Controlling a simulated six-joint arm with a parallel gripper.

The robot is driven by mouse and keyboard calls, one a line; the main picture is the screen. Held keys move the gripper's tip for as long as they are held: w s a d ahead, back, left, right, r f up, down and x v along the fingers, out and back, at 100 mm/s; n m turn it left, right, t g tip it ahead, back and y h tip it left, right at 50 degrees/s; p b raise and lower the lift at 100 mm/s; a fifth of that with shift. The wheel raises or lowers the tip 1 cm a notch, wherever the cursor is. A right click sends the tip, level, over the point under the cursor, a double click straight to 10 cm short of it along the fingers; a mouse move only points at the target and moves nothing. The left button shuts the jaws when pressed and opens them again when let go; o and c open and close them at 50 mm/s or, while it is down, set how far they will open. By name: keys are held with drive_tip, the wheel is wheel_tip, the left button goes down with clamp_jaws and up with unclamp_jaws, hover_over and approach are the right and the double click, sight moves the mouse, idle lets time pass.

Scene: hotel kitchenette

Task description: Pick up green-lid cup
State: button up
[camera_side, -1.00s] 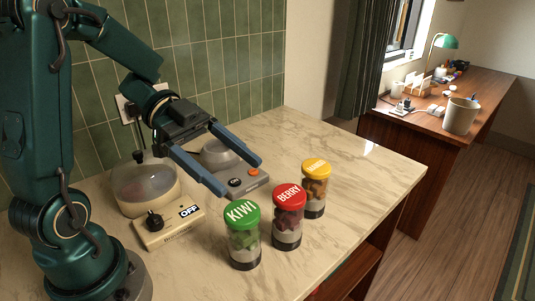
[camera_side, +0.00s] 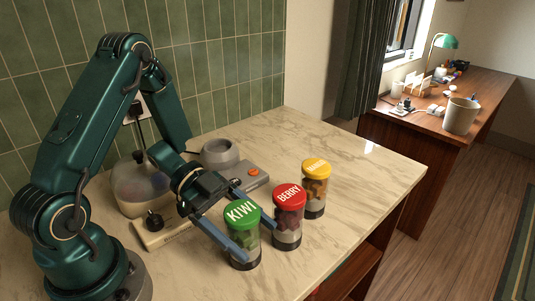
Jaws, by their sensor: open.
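The green-lid cup (camera_side: 245,240) stands upright near the front edge of the marble counter, with "KIWI" on its lid and green contents. My gripper (camera_side: 254,240) is open and low at the cup.
A red-lid berry cup (camera_side: 288,217) stands close to the right, and a yellow-lid cup (camera_side: 316,188) beyond it. A clear-domed appliance (camera_side: 138,186) and a grey device (camera_side: 256,176) stand behind. The counter's right part (camera_side: 365,170) is clear.

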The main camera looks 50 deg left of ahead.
drive_tip(key=shift+x, duration=1)
clamp_jaws()
drive_tip(key=shift+r, duration=0.15)
